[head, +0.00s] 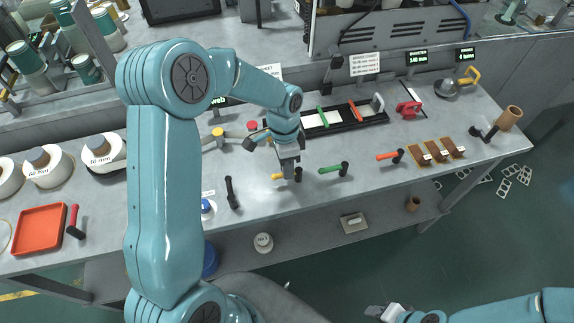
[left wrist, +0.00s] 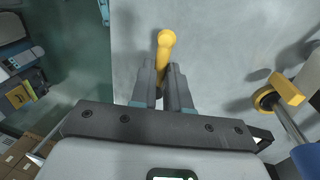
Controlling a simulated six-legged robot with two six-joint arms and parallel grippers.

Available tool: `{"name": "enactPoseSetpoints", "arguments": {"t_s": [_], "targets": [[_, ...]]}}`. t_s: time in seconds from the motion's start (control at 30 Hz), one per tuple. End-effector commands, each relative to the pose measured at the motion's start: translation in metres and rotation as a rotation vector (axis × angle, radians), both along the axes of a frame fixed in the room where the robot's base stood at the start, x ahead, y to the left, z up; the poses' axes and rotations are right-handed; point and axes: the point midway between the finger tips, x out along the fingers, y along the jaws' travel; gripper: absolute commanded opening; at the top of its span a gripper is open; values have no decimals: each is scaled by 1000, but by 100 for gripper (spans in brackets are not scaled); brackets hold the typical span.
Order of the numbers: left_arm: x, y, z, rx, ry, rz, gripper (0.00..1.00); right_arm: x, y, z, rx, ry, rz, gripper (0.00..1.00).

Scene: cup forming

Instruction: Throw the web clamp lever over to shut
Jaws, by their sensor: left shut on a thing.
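A lever with a yellow handle (head: 278,177) and a black end (head: 298,174) is at the front part of the bench. My left gripper (head: 287,168) reaches down over it and is shut on the yellow handle. In the left wrist view the yellow handle (left wrist: 166,42) passes between my left fingers (left wrist: 163,88), its rounded tip beyond them. The fingers hide part of the lever in the head view. No readable label shows whether this is the web clamp lever. My right gripper (head: 384,312) is low in front of the bench, away from it; its jaws are too small to judge.
A black lever (head: 231,192) stands to the left; green (head: 333,169) and orange (head: 388,156) handled ones lie to the right. A yellow-ended bar (head: 217,137) is behind. A black tray (head: 345,126) and brown blocks (head: 437,151) are further right.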

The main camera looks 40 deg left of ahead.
Motion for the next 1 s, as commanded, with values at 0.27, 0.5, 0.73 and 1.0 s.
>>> {"name": "enactPoseSetpoints", "arguments": {"t_s": [0.27, 0.5, 0.73, 1.0], "targets": [[3, 1, 0, 0, -2, -85, 0, 0, 0, -2, 0, 0, 0, 43], [8, 4, 0, 0, 0, -271, 0, 0, 0, -4, 0, 0, 0, 43], [15, 6, 0, 0, -1, -490, 0, 0, 0, -5, 0, 0, 0, 43], [22, 6, 1, 1, -1, -748, 0, 0, 0, -5, 0, 0, 0, 43]]}}
